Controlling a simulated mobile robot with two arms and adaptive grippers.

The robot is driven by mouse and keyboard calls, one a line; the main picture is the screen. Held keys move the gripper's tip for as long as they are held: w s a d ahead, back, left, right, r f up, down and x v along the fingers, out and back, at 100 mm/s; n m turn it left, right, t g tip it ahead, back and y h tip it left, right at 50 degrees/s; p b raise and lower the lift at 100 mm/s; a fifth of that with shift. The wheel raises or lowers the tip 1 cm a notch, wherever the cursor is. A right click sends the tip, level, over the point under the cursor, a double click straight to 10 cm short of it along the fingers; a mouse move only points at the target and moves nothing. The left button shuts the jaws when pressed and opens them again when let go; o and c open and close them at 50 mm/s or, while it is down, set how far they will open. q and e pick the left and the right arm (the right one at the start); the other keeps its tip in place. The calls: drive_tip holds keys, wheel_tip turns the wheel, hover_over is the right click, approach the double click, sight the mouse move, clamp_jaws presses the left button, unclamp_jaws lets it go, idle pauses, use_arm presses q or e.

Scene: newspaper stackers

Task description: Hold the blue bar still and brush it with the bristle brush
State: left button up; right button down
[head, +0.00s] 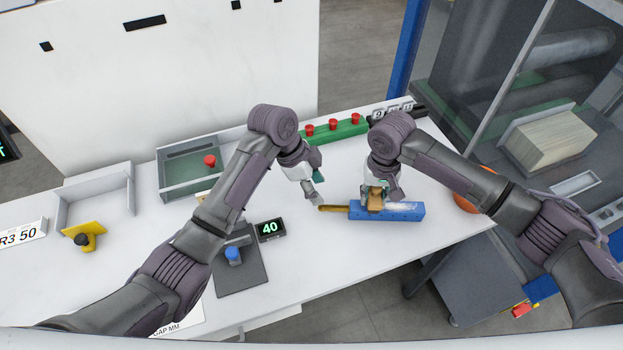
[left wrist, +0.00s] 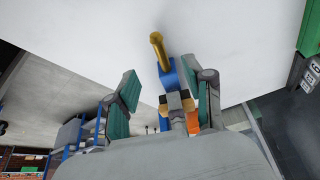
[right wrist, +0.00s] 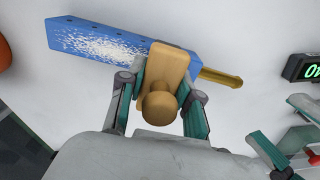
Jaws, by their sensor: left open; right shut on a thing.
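The blue bar (head: 408,211) lies on the white table, with a brass-coloured rod (head: 333,208) sticking out of its left end. In the right wrist view, white speckles cover part of the bar's face (right wrist: 65,35). The bristle brush (right wrist: 170,65) is a wooden block with a round knob; its bristles are hidden. My right gripper (right wrist: 160,108) is shut on the brush's knob, with the block over the bar near its rod end. My left gripper (head: 316,201) is open and empty near the rod's tip. In the left wrist view, the rod (left wrist: 158,50) shows beyond its fingers.
A green strip with red knobs (head: 335,130) lies behind. A grey-green tray (head: 180,187) and a display reading 40 (head: 270,230) are at left. An orange round thing (head: 465,203) is at the right edge. The table before the bar is clear.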

sight(330, 207)
use_arm(q)
drive_tip(key=x, duration=0.9)
drive_tip(key=shift+d+f, duration=0.1)
drive_tip(key=shift+f, duration=0.25)
clamp_jaws()
idle(0.7)
